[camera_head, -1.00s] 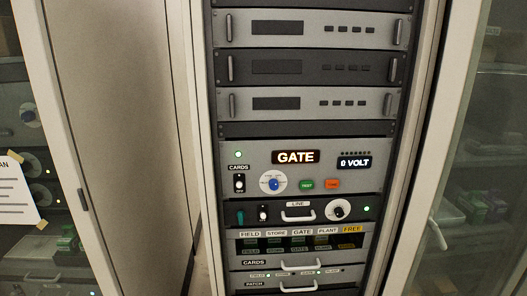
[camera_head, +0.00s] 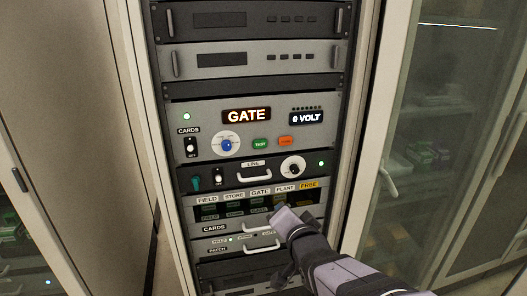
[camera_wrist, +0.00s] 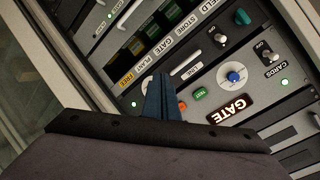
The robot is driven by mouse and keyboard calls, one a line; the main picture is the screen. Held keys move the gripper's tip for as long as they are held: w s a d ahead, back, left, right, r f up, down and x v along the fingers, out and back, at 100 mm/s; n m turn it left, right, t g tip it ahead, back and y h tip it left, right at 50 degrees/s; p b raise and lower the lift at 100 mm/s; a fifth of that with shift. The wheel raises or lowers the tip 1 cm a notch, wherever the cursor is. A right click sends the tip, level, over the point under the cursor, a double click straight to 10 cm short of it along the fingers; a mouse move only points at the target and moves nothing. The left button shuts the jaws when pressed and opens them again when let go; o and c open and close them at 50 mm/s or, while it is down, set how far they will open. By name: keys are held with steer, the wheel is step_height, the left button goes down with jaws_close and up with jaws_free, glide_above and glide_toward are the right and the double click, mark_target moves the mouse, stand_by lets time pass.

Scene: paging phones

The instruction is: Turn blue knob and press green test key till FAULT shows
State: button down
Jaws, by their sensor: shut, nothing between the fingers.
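The blue knob (camera_head: 227,145) sits on a white round dial in the rack's main panel; it also shows in the wrist view (camera_wrist: 233,77). The display (camera_head: 246,115) reads GATE, and the smaller one (camera_head: 308,118) reads 0 VOLT. My gripper (camera_wrist: 161,80) has its blue fingers together and empty. In the head view my arm comes from the lower right, in front of the card drawer below the panel.
An orange key (camera_head: 286,141) is right of the green one. The card drawer (camera_head: 216,227) has a protruding handle. An open glass door (camera_head: 440,120) stands to the right.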

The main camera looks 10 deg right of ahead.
step_height(320, 180, up, 9)
steer(key=w+a+m+t, duration=0.1)
steer(key=m+t, duration=0.3)
steer(key=m, duration=0.3)
steer(key=shift+w+a+f+y, duration=0.15)
steer(key=shift+w+y, duration=0.1)
steer(key=shift+y, duration=0.15)
steer(key=shift+w, duration=0.1)
steer(key=p, duration=0.8)
glide_toward(261, 145)
steer(key=w, duration=0.6)
steer(key=shift+w, duration=0.2)
